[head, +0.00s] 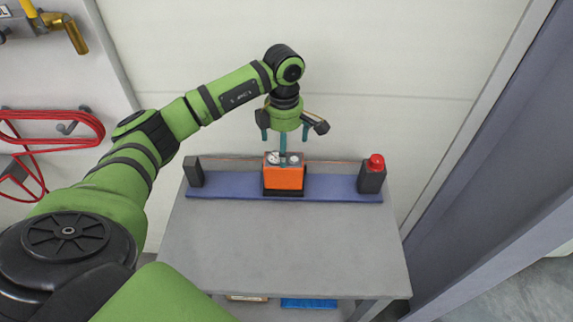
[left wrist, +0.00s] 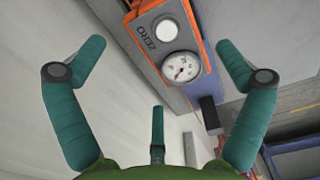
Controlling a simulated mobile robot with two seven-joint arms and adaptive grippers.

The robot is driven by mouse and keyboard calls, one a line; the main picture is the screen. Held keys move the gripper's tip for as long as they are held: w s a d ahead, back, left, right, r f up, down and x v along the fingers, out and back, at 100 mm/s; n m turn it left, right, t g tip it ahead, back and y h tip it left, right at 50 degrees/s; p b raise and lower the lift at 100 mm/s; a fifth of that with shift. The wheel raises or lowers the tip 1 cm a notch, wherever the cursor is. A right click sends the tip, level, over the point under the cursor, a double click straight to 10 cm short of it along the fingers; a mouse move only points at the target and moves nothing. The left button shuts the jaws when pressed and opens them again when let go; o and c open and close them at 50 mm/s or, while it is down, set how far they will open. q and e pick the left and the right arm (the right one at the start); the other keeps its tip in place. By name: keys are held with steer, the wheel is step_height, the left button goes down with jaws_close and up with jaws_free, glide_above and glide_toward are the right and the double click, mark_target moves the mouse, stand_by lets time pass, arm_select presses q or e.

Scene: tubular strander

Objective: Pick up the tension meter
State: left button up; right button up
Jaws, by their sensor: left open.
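The tension meter (head: 284,178) is an orange box with a grey top. It stands upright at the middle of a blue strip on the grey table. In the left wrist view the meter (left wrist: 176,38) shows a white round dial, a round white button and the word ZERO. My left gripper (head: 284,142) points down just above the meter, its teal fingers spread open and empty. In the left wrist view the fingers of the gripper (left wrist: 160,80) stand apart around the meter's top; I cannot tell if any touches it. My right gripper is not in view.
The blue strip (head: 229,185) has a black post (head: 193,172) at its left end and a dark block with a red cap (head: 375,162) at its right end. The table's front (head: 285,245) is clear. A wall stands close behind; red cable (head: 60,140) hangs at left.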

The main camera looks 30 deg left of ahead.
mark_target(284, 171)
arm_select(q)
steer(key=f, duration=0.1)
steer(key=f+p, duration=0.2)
steer(key=shift+s+f, duration=0.3)
steer(key=shift+w+f, duration=0.2)
steer(key=shift+f, duration=0.35)
steer(key=shift+c, duration=0.4)
steer(key=shift+s, duration=0.1)
steer(key=c, duration=1.3)
steer(key=shift+r, duration=0.2)
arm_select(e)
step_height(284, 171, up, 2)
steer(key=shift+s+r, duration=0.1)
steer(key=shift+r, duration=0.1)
